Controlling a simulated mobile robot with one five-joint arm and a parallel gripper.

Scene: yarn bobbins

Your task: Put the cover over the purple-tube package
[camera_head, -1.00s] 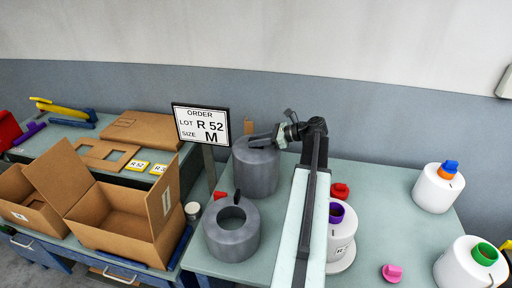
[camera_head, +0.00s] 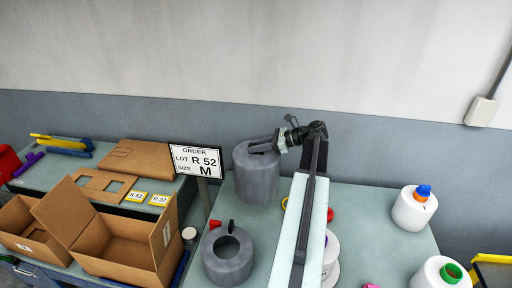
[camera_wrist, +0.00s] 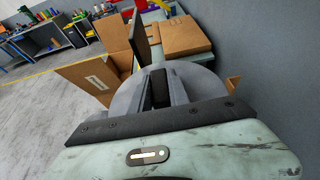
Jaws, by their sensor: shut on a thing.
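The cover is a tall grey cylinder (camera_head: 256,180) left of my arm in the head view. My gripper (camera_head: 262,146) is shut on its top. In the wrist view, my gripper (camera_wrist: 160,88) is shut on a dark handle in the middle of the round grey top (camera_wrist: 205,82). The cover looks raised off the table, but its underside is hidden. The purple-tube package (camera_head: 332,255) is a white bobbin mostly behind my arm.
A grey ring-shaped block (camera_head: 228,268) stands in front of the cover. The order sign (camera_head: 195,160) stands close on the left, with an open carton (camera_head: 120,240) beyond. White bobbins with blue-orange (camera_head: 412,212) and green tops (camera_head: 438,275) stand right.

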